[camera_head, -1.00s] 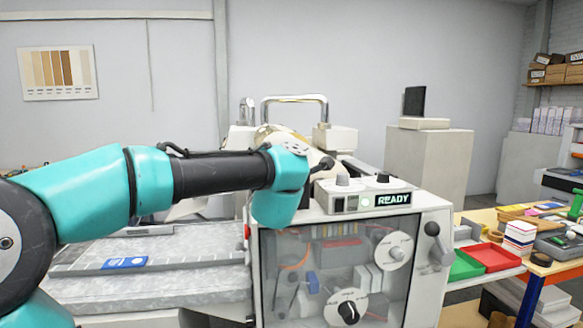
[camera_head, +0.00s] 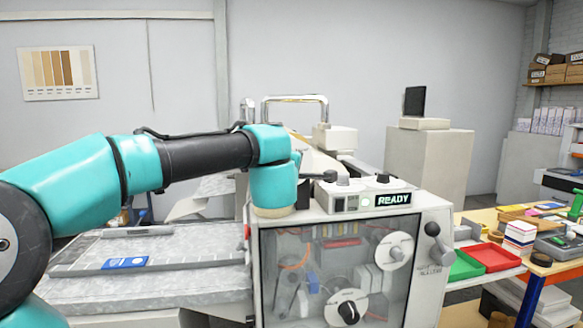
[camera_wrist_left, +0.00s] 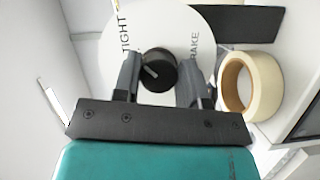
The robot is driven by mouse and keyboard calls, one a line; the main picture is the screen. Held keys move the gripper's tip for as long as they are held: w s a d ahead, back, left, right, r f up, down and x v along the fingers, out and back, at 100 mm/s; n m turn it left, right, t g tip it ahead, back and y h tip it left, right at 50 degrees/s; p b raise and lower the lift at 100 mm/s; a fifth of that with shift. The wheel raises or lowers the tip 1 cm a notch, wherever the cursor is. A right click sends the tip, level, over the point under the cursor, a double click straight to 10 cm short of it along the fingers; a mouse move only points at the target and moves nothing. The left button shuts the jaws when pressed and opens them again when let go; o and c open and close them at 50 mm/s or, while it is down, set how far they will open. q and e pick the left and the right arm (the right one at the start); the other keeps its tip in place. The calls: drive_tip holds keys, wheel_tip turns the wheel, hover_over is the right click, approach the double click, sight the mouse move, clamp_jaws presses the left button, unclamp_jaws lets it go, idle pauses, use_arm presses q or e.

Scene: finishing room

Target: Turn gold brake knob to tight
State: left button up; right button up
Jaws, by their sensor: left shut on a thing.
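In the left wrist view, a round black knob (camera_wrist_left: 157,70) with a white pointer line sits on a white disc (camera_wrist_left: 188,30) lettered TIGHT and BRAKE. The line points to the upper left, on the side of the word TIGHT. The fingers of my left gripper (camera_wrist_left: 160,74) stand on either side of the knob and are shut on it. In the head view my left arm reaches down at the left edge of the machine (camera_head: 430,280); its fingers and this knob are hidden there. My right gripper is in neither view.
A cream tape roll (camera_wrist_left: 250,85) lies close to the right finger. The machine has a READY display (camera_head: 393,199), small top knobs and windowed dials (camera_head: 394,251). A grey bed (camera_head: 160,285) extends left. A table with red and green trays (camera_head: 492,257) stands right.

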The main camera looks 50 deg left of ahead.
use_arm(q)
drive_tip(key=shift+r, duration=0.2)
drive_tip(key=o, duration=0.9)
drive_tip(key=shift+f, duration=0.1)
drive_tip(key=v, duration=1.7)
drive_tip(key=shift+s+d, duration=0.1)
drive_tip(key=shift+d, duration=0.05)
